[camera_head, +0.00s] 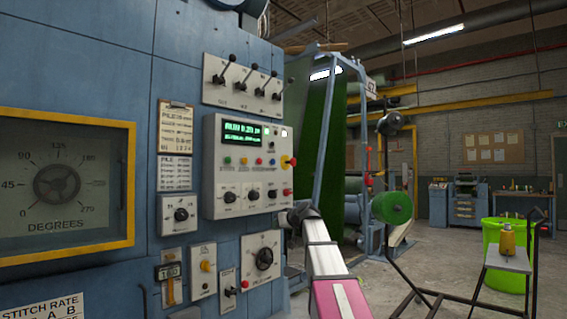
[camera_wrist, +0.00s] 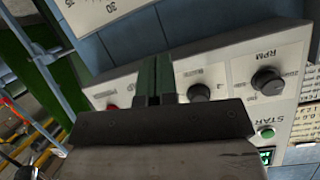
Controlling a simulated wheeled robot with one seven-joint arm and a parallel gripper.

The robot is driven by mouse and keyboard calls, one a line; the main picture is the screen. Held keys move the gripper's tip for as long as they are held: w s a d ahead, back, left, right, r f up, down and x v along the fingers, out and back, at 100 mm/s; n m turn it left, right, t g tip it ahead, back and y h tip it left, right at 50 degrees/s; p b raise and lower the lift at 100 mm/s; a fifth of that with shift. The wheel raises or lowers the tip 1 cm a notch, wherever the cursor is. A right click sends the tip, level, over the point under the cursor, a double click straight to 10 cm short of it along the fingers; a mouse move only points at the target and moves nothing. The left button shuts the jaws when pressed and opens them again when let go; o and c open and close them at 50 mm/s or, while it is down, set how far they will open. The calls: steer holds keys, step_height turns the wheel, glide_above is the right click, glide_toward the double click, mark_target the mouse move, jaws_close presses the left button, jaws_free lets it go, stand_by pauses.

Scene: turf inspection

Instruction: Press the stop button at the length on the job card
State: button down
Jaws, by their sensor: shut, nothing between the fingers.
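The control panel (camera_head: 240,175) on the blue machine has a lit display (camera_head: 242,134) with green text too blurred to read surely. Below it is a row of coloured buttons, one red (camera_head: 258,161); I cannot read which is the stop. A clipboard card (camera_head: 175,130) hangs left of the panel; its small print is unreadable. My gripper (camera_head: 295,213) is at the panel's lower right corner. In the wrist view my gripper (camera_wrist: 155,75) is shut and empty, over the lower knob row between a black knob (camera_wrist: 200,92) and a red button (camera_wrist: 112,106). A green START button (camera_wrist: 267,132) shows right.
A lever panel (camera_head: 242,82) is above and a dial panel (camera_head: 262,257) below. A yellow-framed gauge window (camera_head: 65,185) is left. Green turf (camera_head: 332,140) hangs behind my arm. A lime bin (camera_head: 505,255) and a metal stand (camera_head: 430,295) are right on open floor.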

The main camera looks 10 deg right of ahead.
step_height(320, 180, up, 26)
steer(key=d+n+t+y, duration=0.2)
steer(key=n+t+y, duration=0.1)
glide_toward(259, 161)
steer(key=shift+d+x, duration=0.2)
steer(key=shift+x, duration=1.25)
steer(key=shift+w, duration=0.2)
stand_by(4.8)
